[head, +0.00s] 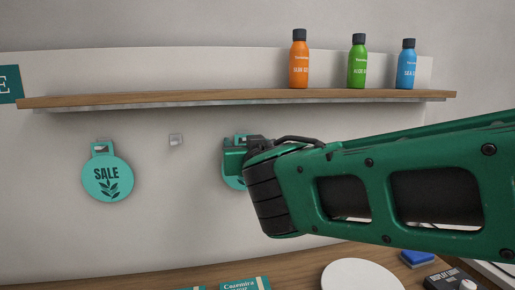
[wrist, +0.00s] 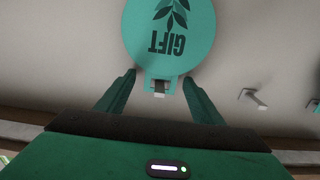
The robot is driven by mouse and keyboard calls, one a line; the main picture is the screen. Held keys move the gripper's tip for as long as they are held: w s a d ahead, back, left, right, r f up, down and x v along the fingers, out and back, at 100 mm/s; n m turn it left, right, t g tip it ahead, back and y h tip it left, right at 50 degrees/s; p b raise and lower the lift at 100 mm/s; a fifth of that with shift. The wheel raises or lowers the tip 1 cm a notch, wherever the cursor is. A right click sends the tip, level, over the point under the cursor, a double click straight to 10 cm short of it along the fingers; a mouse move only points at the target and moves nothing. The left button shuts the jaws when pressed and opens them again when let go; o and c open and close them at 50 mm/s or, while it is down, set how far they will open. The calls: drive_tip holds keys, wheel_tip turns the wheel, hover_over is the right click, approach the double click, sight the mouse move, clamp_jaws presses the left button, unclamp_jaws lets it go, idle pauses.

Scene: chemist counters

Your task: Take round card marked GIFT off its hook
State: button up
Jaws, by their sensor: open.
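The round teal card marked GIFT (wrist: 170,35) hangs by its top tab on a hook (wrist: 160,93) on the wall, upside down in the wrist view. In the head view only its left edge (head: 230,180) shows, as my gripper covers the rest. My gripper (wrist: 158,88) is open. Its two fingers stand on either side of the card's tab and hook, with a gap on both sides. No contact between fingers and card is visible.
A round SALE card (head: 107,182) hangs to the left, and an empty hook (head: 176,140) sits between the cards. A wooden shelf (head: 220,97) with orange (head: 299,62), green (head: 357,65) and blue (head: 406,67) bottles runs above. A counter with a white disc (head: 360,276) lies below.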

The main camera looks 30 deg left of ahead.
drive_tip(key=c, duration=1.1)
drive_tip(key=shift+r, duration=0.1)
drive_tip(key=shift+d+r, duration=0.1)
drive_tip(key=shift+r, duration=0.2)
idle(0.3)
drive_tip(key=shift+v, duration=2.05)
